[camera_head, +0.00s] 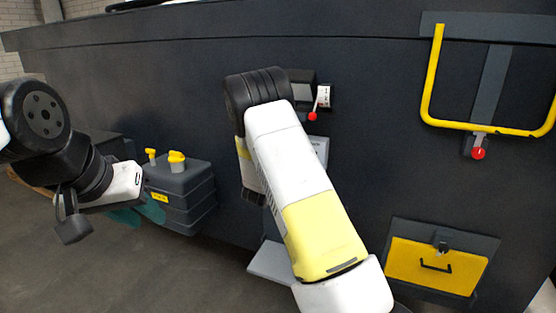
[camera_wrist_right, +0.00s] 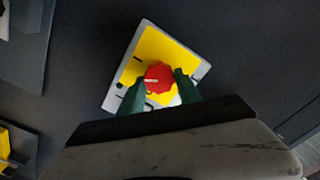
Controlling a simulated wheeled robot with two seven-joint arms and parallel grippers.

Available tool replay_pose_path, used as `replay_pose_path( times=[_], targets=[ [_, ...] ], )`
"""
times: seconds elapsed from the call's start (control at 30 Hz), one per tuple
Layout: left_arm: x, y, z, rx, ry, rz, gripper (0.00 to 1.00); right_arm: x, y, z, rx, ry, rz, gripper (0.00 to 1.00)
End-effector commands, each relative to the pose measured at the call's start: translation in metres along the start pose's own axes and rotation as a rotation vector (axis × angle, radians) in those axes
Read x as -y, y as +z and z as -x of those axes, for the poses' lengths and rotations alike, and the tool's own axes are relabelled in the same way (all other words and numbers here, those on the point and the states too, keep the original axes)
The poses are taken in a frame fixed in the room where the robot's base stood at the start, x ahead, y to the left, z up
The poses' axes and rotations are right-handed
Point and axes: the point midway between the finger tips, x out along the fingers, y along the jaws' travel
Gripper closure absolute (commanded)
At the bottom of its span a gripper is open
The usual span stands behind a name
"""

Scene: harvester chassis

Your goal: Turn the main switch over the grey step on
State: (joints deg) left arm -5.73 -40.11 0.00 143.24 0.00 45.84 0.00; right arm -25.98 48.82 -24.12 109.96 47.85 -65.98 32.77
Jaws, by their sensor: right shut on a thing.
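The main switch is a red round knob (camera_wrist_right: 159,76) on a yellow plate with a pale border (camera_wrist_right: 148,44). The white mark on the knob points left in the right wrist view. My right gripper (camera_wrist_right: 159,84) has its two dark green fingers on either side of the knob and is shut on it. In the head view my right arm hides the switch and the right gripper. The grey step (camera_head: 270,262) sticks out low, partly behind that arm. My left gripper (camera_head: 140,213) is low at the left, near the grey tank; its finger gap is unclear.
A grey tank (camera_head: 182,195) with yellow caps stands at the left. A red-tipped lever (camera_head: 312,116) is above right of my arm. A yellow rail (camera_head: 430,75), another red knob (camera_head: 478,153) and a yellow hatch (camera_head: 410,262) are at the right. Floor is clear at the lower left.

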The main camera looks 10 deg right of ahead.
Motion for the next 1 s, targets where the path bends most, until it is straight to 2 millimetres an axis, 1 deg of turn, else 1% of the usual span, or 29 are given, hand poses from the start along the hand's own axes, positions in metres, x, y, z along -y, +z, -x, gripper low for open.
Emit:
replay_pose_path(
  times=[0.3,0.5,0.7,1.0],
  targets=[
    [0.0000,0.0000,0.0000,0.000,0.000,0.000,0.67,-0.0017,-0.0003,-0.0003,0.000,0.001,-0.280,1.00],
    [0.0000,0.0000,0.0000,0.000,0.000,0.000,0.67,-0.0026,0.0000,-0.0003,-0.001,0.001,-0.410,1.00],
    [0.0000,0.0000,0.0000,0.000,0.000,0.000,0.67,-0.0028,0.0007,-0.0001,0.000,0.001,-0.495,1.00],
    [0.0000,0.0000,0.0000,0.000,0.000,0.000,0.67,-0.0026,0.0015,0.0003,0.002,0.001,-0.540,1.00]
  ],
)
